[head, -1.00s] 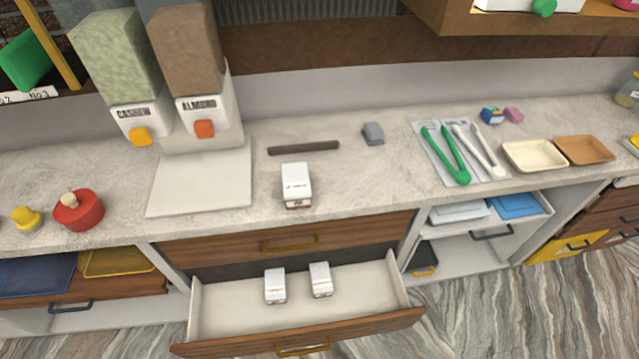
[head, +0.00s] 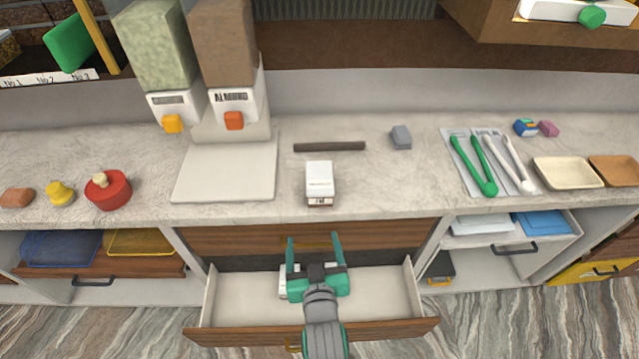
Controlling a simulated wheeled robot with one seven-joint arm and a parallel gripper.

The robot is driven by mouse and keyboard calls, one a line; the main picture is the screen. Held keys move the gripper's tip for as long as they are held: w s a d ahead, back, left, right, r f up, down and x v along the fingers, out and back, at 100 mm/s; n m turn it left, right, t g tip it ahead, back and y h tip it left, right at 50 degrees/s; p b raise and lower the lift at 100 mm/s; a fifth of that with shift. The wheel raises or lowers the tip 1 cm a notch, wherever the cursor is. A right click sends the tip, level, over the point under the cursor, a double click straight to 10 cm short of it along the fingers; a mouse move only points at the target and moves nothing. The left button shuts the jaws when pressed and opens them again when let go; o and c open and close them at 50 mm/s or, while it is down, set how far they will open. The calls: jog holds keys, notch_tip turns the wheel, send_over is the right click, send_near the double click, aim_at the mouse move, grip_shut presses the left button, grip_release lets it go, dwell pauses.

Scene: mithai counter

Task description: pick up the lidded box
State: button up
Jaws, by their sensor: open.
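A white lidded box (head: 319,180) with small dark print stands upright on the counter (head: 371,194), near its front edge. In the open drawer (head: 385,297) below, a white box (head: 284,283) shows partly at the left of my gripper.
A dark bar (head: 329,146) and a grey block (head: 401,137) lie behind the box. A white board (head: 225,168) is to its left. Green tongs (head: 474,165) and white tongs (head: 509,165) lie to its right. The open drawer juts out below the counter.

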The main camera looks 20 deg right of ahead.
jog(key=m, duration=0.1)
send_near(320, 180)
jog(key=shift+g+h, duration=0.3)
jog(key=x, duration=1.1)
jog(key=shift+w+a, duration=0.25)
jog(key=c, duration=1.3)
jog(key=shift+c, duration=0.8)
jog(key=shift+r, duration=0.1)
